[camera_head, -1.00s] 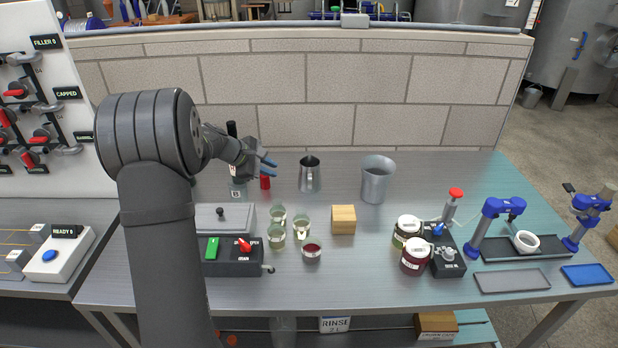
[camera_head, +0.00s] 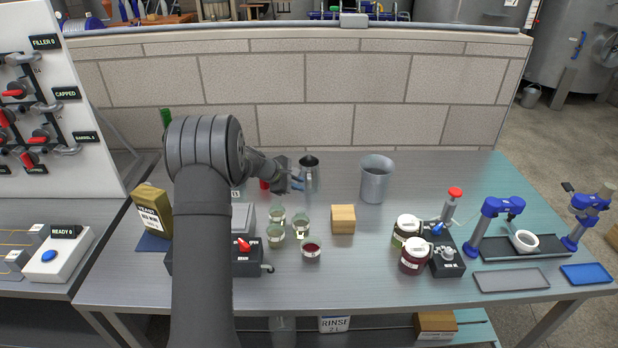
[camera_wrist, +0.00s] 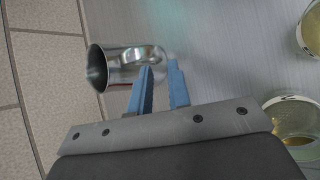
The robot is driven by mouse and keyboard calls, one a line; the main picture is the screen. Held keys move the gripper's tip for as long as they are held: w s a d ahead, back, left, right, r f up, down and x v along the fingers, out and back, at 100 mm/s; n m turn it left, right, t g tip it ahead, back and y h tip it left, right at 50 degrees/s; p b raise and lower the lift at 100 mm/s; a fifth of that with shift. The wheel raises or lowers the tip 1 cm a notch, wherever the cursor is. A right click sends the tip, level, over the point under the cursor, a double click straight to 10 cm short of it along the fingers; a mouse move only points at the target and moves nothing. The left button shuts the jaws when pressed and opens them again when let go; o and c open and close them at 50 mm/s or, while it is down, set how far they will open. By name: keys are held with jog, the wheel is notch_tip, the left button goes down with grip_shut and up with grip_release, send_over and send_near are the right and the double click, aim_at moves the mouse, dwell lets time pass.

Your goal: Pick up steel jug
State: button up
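The steel jug (camera_head: 310,171) is a small shiny metal vessel standing upright at the back of the table, near the brick wall. In the wrist view the jug (camera_wrist: 113,68) lies just beyond the fingertips, its handle turned toward my gripper. My gripper (camera_head: 297,183) has blue fingers and is at the jug's left side in the head view. In the wrist view my gripper (camera_wrist: 161,68) is open, with a gap between the fingers and the handle at the tips. I cannot tell whether a finger touches the handle.
A larger steel vessel (camera_head: 376,181) stands right of the jug. A wooden block (camera_head: 343,219), several small glasses (camera_head: 301,226) and a red item (camera_head: 265,184) are nearby. Lidded jars (camera_head: 415,256) and a blue press (camera_head: 495,222) stand further right. The table between jug and larger vessel is clear.

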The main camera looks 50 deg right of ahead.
aim_at(309, 187)
jog(key=x, duration=0.4)
jog(key=shift+s+d, duration=0.1)
grip_shut()
jog(key=shift+r, duration=0.15)
